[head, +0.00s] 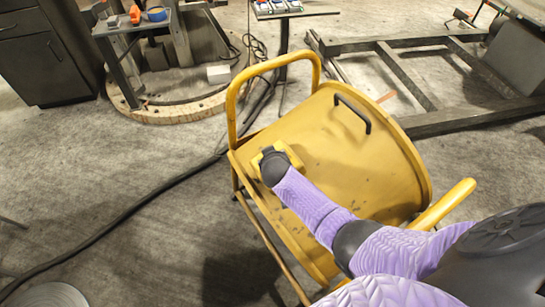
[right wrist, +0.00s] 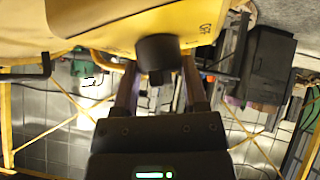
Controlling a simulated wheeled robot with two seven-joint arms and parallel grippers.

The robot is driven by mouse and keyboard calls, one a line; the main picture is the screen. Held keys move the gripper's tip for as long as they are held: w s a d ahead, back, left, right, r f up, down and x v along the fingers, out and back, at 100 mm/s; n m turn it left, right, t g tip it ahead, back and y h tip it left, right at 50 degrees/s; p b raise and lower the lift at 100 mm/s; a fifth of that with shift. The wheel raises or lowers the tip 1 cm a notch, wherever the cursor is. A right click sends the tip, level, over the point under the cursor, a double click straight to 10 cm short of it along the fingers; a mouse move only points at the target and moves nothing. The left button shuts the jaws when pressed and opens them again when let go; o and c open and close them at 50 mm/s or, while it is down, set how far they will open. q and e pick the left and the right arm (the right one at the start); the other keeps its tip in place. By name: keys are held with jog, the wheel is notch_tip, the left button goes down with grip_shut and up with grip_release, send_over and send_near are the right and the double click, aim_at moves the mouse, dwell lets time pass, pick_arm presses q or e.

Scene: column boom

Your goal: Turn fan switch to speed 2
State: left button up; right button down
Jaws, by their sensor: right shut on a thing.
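The fan is a large yellow drum (head: 335,130) on a yellow tubular frame in the middle of the head view. A small yellow box (head: 292,152) shows on it beside my right wrist. My right arm comes in from the lower right, and its wrist covers the switch in the head view. In the right wrist view a round black knob (right wrist: 161,50) stands out from a yellow surface (right wrist: 125,20). My right gripper (right wrist: 160,72) has a finger on each side of the knob and is shut on it. My left gripper is out of view.
A black handle (head: 352,113) is on the drum's face. A dark cable (head: 150,195) runs across the floor at left. A metal frame (head: 410,80) lies behind at right. A small table (head: 130,22) stands at upper left. The lower left floor is mostly clear.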

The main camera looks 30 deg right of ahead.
jog(key=shift+c, duration=0.6)
grip_release()
jog(key=p+v, duration=0.6)
jog(key=v, duration=0.3)
jog(key=shift+s+r, duration=0.25)
jog(key=shift+s, duration=0.05)
jog(key=shift+s+a, duration=0.1)
